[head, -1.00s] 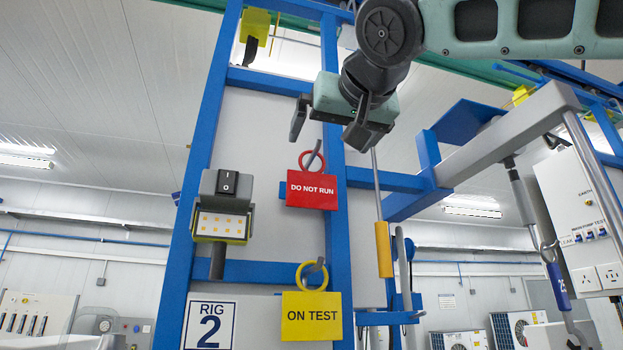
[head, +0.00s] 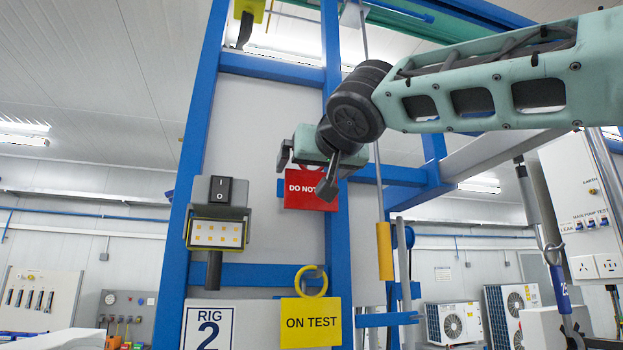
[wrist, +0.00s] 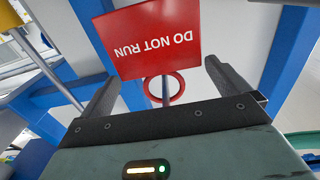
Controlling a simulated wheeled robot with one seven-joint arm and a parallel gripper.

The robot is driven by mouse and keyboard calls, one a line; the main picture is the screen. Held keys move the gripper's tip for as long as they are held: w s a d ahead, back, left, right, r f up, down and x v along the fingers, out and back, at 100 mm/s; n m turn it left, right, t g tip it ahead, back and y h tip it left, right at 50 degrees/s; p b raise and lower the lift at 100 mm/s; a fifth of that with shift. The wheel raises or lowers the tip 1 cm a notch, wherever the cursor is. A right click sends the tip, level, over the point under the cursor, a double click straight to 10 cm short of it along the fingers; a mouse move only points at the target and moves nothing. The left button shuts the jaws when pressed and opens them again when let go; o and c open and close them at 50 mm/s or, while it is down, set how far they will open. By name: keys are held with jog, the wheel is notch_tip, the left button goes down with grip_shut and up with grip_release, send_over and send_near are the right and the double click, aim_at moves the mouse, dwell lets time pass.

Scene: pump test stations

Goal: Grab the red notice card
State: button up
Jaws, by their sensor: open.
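The red notice card (head: 303,190), lettered "DO NOT RUN", hangs on the blue frame, partly hidden behind my gripper in the head view. In the wrist view the card (wrist: 150,38) appears upside down, with its red ring (wrist: 164,88) hung on a thin peg. My gripper (head: 305,171) is in front of the card's upper part. In the wrist view its two fingers (wrist: 163,84) are spread apart, one on each side of the ring, with nothing between them touching either finger that I can see.
A yellow "ON TEST" card (head: 311,322) hangs on a hook below. A switch and lamp unit (head: 217,222) is to the left. A yellow-sleeved rod (head: 384,250) and blue frame posts (head: 338,255) stand close on the right.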

jog(key=c, duration=0.7)
jog(key=shift+r, duration=0.25)
